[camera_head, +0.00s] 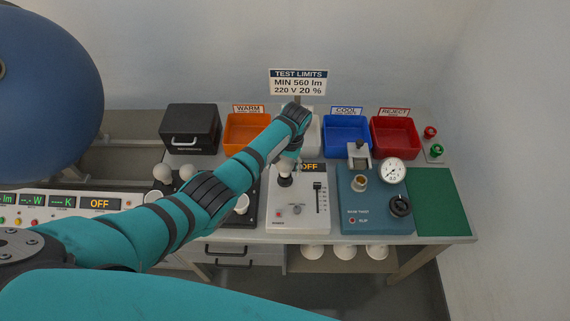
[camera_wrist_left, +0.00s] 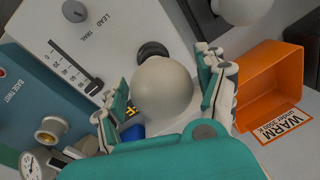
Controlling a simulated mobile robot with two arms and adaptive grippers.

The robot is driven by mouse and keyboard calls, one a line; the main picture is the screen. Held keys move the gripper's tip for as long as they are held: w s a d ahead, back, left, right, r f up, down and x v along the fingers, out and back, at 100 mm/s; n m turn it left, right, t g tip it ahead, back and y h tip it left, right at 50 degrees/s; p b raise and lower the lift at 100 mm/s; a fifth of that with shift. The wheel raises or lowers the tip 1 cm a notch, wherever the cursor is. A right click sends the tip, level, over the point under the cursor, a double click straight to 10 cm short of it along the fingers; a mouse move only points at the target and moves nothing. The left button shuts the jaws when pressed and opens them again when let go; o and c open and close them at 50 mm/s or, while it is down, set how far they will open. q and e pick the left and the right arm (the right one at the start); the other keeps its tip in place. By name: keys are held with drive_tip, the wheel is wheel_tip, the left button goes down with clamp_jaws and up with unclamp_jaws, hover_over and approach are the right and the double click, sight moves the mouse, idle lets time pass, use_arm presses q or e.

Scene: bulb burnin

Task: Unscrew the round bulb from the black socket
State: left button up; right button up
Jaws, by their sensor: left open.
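The round white bulb (camera_wrist_left: 160,88) shows large in the left wrist view, at the black socket (camera_wrist_left: 152,50), whose edge shows just beyond it. The bulb hides the joint between them. My left gripper (camera_wrist_left: 166,86) is open, with one finger on each side of the bulb; I cannot tell whether they touch it. In the head view the black socket (camera_head: 285,182) stands on the white control unit (camera_head: 297,223), and my left gripper (camera_head: 289,163) hangs over it, largely hiding the bulb. My right gripper is not in view.
The white unit has a slider (camera_head: 318,198) and knob. To its right is the blue base-twist tester (camera_head: 372,226) with a gauge (camera_head: 393,172). Behind are orange (camera_head: 239,150), blue (camera_head: 347,151) and red (camera_head: 396,153) bins. Other bulbs (camera_head: 162,173) stand left. The green mat (camera_head: 443,205) is clear.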

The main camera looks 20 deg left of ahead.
use_arm(q)
drive_tip(key=m, duration=0.5)
drive_tip(key=shift+a+t, duration=0.15)
drive_tip(key=shift+t, duration=0.25)
drive_tip(key=m, duration=0.5)
drive_tip(key=shift+w+a+h, duration=0.1)
drive_tip(key=shift+h, duration=0.2)
drive_tip(key=m, duration=0.4)
drive_tip(key=shift+m+t+h, duration=0.3)
drive_tip(key=shift+m+t, duration=0.1)
drive_tip(key=m, duration=0.4)
drive_tip(key=shift+h, duration=0.3)
drive_tip(key=shift+c, duration=0.3)
